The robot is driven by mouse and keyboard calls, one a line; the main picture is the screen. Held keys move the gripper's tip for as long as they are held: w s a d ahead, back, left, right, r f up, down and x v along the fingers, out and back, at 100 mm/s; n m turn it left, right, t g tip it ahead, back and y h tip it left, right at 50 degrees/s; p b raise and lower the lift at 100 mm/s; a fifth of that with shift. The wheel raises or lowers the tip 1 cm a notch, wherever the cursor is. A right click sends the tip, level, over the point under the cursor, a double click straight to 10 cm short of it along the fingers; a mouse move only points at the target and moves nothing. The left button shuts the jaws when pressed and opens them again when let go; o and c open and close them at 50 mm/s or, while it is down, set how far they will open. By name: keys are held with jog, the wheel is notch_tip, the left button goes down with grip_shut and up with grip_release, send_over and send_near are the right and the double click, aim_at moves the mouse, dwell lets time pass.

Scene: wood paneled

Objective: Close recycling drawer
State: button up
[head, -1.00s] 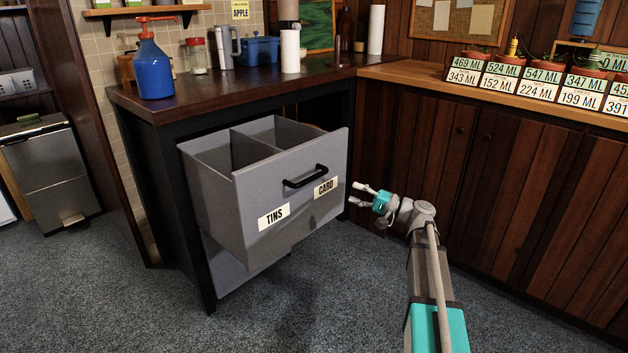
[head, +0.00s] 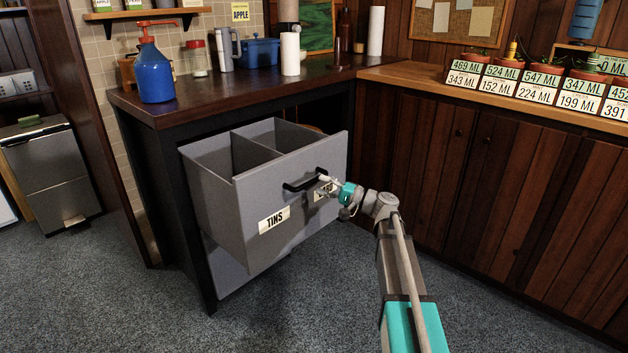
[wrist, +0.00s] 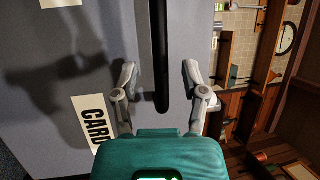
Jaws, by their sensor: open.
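The grey recycling drawer (head: 235,215) is pulled out of the dark counter unit, with two open compartments and TINS and CARD labels on its front. Its black bar handle (head: 305,180) is on the upper front, and the handle (wrist: 160,55) also shows in the wrist view. My gripper (head: 327,184) is at the drawer front, by the right end of the handle, and partly covers the CARD label. In the wrist view my gripper (wrist: 160,75) is open, with one finger on each side of the handle's line. I cannot tell whether it touches the handle.
A second grey drawer (head: 245,273) shows below. The dark countertop (head: 215,98) holds a blue pump bottle (head: 155,70) and jars. Wood cabinets (head: 500,180) stand to the right. The carpet (head: 310,310) in front is clear.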

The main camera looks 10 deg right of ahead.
aim_at(313, 181)
jog(key=shift+x, duration=1.9)
jog(key=shift+c, duration=0.3)
grip_shut()
jog(key=shift+d, duration=0.15)
jog(key=shift+w, duration=0.15)
